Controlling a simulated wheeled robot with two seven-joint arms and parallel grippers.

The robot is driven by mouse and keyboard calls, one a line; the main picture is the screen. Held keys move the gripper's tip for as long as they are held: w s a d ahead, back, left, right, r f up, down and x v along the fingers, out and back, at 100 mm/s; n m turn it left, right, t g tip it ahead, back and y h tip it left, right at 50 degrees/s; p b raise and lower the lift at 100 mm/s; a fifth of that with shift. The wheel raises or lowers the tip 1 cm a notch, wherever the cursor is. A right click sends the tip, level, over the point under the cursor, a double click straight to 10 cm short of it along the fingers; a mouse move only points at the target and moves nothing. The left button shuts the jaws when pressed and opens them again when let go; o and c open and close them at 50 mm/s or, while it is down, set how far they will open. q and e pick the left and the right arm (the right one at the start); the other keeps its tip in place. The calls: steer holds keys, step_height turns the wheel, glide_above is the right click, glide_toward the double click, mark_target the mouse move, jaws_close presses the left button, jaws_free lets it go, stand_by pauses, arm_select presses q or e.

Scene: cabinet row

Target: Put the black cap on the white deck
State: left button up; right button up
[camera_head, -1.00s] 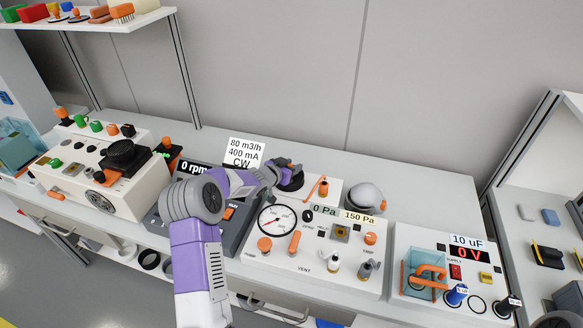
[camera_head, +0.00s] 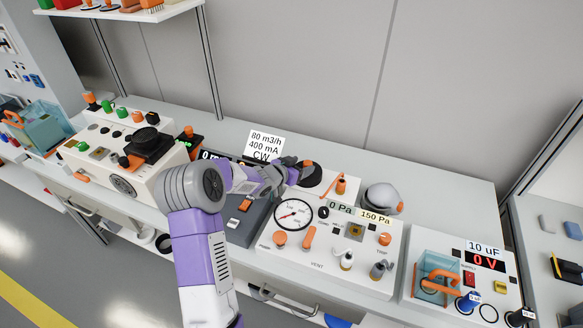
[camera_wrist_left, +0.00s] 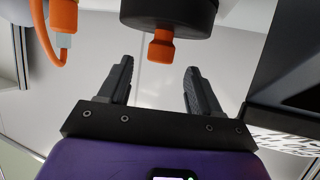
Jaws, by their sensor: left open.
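The black cap (camera_head: 311,174) shows as a dark round body just right of my left gripper in the head view. In the left wrist view, a black cylinder (camera_wrist_left: 168,14) with an orange knob (camera_wrist_left: 161,48) is at the top, ahead of the fingers. My left gripper (camera_head: 291,166) is open, and its fingers (camera_wrist_left: 158,85) are apart with nothing between them. The knob lines up with the gap, but a space remains. The white deck (camera_head: 353,184) appears to be the white top behind the gauge panel. The cap's contact with it is hidden. My right gripper is not in view.
An orange valve (camera_head: 341,185) stands close right of the cap; a grey dome (camera_head: 381,198) is farther right. The gauge panel (camera_head: 325,238) is in front. A sign (camera_head: 265,145) stands close behind my left arm. The bench behind the grey dome is clear.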

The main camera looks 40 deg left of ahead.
arm_select(q)
steer(key=p+v, duration=0.1)
steer(key=v, duration=0.4)
steer(key=shift+s+r, duration=0.15)
steer(key=shift+s, duration=0.2)
